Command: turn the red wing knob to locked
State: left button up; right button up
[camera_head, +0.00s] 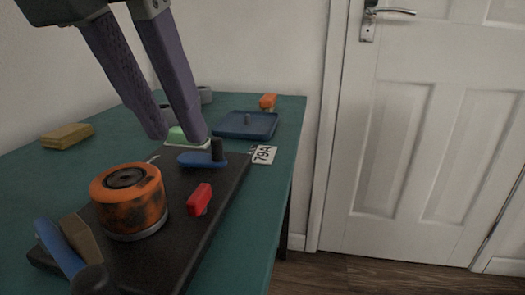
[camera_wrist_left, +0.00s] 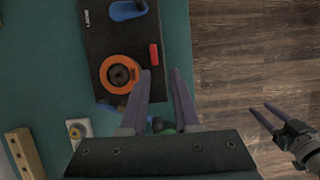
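The red wing knob (camera_head: 199,199) stands on the right side of the black board (camera_head: 180,245). It also shows in the left wrist view (camera_wrist_left: 154,54), its wing running along the board's long side. My left gripper (camera_head: 175,140) comes down from the upper left with its purple fingers spread and nothing between them. In the left wrist view its fingertips (camera_wrist_left: 160,72) lie just below the knob in the picture, apart from it. My right gripper (camera_wrist_left: 262,112) shows at the right of that view, fingers spread, over the floor. Any locked mark by the knob is unreadable.
A round orange and black part (camera_head: 128,200) sits left of the knob. A blue lever (camera_head: 198,159) with a black post lies behind it, another blue lever (camera_head: 58,248) at front left. A blue tray (camera_head: 240,128) and a tan block (camera_head: 67,136) are on the green table (camera_head: 35,185).

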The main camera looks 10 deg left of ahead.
aim_at(198, 192)
pick_arm(q)
jog(key=x, duration=0.3)
jog(key=b+x, duration=0.1)
jog(key=x, duration=0.2)
jog(key=a+b+x, duration=0.1)
jog(key=x, duration=0.2)
jog(key=shift+s, duration=0.1)
jog(key=shift+w+f+b, duration=0.25)
jog(key=shift+f+b, duration=0.05)
jog(key=shift+f, duration=0.15)
grip_shut()
